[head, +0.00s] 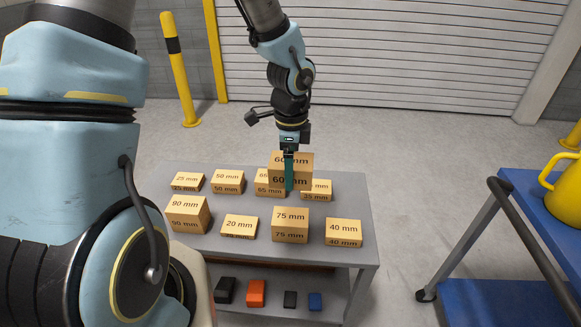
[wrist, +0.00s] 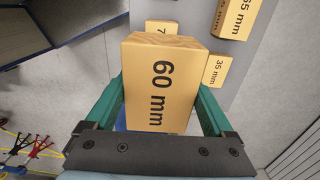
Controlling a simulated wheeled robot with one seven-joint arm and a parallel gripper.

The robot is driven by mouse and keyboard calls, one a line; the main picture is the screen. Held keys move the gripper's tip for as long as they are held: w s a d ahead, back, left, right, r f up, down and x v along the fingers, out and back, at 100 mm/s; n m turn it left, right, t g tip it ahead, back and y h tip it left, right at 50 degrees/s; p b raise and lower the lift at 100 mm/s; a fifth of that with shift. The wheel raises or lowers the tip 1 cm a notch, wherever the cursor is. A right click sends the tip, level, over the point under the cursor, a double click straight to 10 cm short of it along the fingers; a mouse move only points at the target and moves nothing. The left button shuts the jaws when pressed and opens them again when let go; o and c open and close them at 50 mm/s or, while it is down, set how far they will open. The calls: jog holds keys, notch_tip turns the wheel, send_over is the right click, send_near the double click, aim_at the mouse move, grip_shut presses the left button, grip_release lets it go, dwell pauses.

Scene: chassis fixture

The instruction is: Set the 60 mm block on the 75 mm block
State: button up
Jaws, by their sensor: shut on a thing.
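The wooden 60 mm block (head: 290,165) is held upright above the grey table, its label facing the head camera. My gripper (head: 289,172) is shut on it, and the green fingers (wrist: 160,112) press on both sides of the block (wrist: 161,85) in the wrist view. The 75 mm block (head: 290,224) stands in the front row of the table, apart from and below the held block.
The table (head: 357,205) holds other labelled blocks, among them the 65 mm (head: 262,189), 35 mm (head: 318,196), 20 mm (head: 239,226) and 40 mm (head: 343,231) blocks. Its lower shelf carries small coloured items. A blue cart (head: 530,200) with a yellow jug (head: 566,190) stands right.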

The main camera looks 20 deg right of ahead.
jog(key=b, duration=0.7)
send_over(290, 216)
jog(key=shift+s+f, duration=0.1)
jog(key=shift+f, duration=3.65)
jog(key=shift+d+f+b, duration=0.1)
jog(key=shift+f+b, duration=0.8)
jog(key=shift+f, duration=0.65)
jog(key=shift+f+p, duration=0.1)
jog(key=shift+p, duration=0.2)
jog(key=shift+f+b, duration=0.95)
jog(key=shift+f, duration=0.35)
jog(key=o, duration=1.3)
jog(key=shift+r, duration=0.1)
notch_tip(290, 216, up, 8)
jog(key=p, duration=0.7)
jog(key=shift+p, duration=0.35)
